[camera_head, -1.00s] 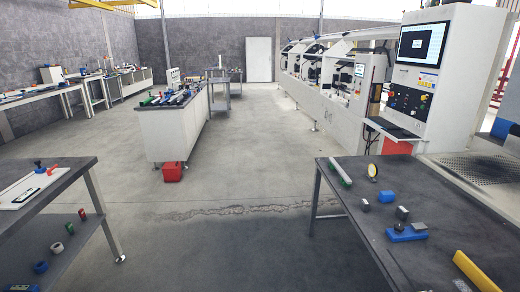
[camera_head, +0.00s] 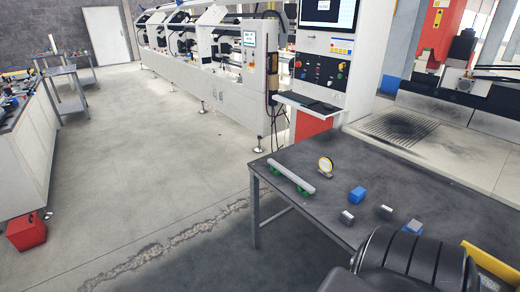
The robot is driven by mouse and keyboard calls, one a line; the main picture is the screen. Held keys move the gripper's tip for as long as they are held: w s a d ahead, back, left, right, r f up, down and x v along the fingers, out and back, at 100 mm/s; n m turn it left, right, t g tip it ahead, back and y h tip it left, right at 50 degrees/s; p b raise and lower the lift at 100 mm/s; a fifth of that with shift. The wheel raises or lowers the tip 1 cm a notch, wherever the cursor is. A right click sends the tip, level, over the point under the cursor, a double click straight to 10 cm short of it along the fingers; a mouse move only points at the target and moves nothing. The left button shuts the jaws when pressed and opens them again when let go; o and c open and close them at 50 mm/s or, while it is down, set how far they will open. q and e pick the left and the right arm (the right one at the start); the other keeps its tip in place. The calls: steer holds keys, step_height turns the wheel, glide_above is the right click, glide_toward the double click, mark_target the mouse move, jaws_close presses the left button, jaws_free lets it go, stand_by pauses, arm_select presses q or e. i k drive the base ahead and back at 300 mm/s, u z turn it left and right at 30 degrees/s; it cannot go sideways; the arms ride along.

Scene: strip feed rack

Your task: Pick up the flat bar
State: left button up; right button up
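A long, light grey bar (camera_head: 292,176) lies across green supports (camera_head: 305,193) on the dark table at the right, near its far left corner. It looks like the flat bar. Nothing touches it from above. Neither of my grippers shows in the view. A black ribbed part at the lower right looks like a link of my own arm and hides part of the table's near side.
A white machine with a control panel (camera_head: 321,67) stands behind. The floor left of the table is clear.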

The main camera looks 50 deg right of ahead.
mark_target(303, 184)
steer(key=z, duration=0.2)
steer(key=i, duration=1.85)
steer(key=z, duration=1.4)
steer(key=i, duration=1)
steer(key=z, duration=1.1)
